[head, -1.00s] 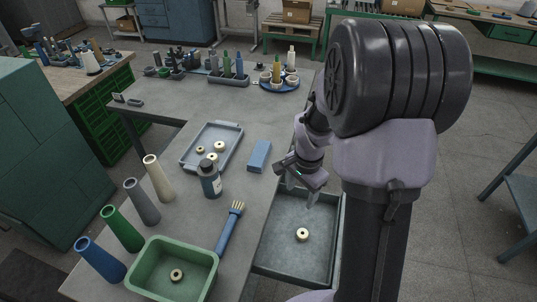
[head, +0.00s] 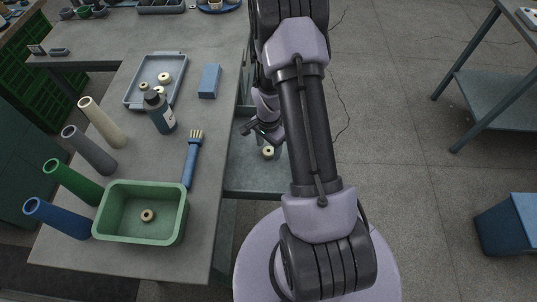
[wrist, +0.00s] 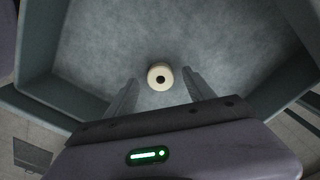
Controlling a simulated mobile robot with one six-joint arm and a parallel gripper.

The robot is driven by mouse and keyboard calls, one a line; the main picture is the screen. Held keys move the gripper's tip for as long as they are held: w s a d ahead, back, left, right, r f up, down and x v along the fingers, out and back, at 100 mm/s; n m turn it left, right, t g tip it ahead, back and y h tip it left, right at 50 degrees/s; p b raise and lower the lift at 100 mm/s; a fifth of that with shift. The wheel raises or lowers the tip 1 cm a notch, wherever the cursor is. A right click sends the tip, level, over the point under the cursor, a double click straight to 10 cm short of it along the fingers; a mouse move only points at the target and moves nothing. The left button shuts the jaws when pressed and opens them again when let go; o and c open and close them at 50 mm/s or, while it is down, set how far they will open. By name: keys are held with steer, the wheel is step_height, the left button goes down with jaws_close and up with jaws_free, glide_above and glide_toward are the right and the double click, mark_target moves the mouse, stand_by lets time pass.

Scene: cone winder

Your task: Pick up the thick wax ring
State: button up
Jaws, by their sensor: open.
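A cream wax ring (head: 268,153) with a dark central hole lies flat in an open grey drawer (head: 245,178) beside the bench. The wrist view shows it too (wrist: 168,72), on the drawer's bare floor. My gripper (wrist: 160,76) is open and empty, pointing down, with the ring showing between its fingertips; its height above the ring is hard to judge. In the head view my gripper (head: 264,133) is over the drawer. Other rings lie in the grey tray (head: 134,97), and a tan ring (head: 148,216) lies in the green bin (head: 140,238).
Drawer walls (wrist: 38,55) stand around the ring. On the bench are a dark bottle (head: 160,112), a blue block (head: 209,81), a blue-handled brush (head: 191,165) and several cones (head: 72,182). A blue bin (head: 508,225) stands on the floor at right.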

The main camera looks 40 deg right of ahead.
steer(key=shift+f, duration=0.6)
steer(key=shift+r, duration=0.15)
steer(key=shift+c, duration=0.4)
jaws_close()
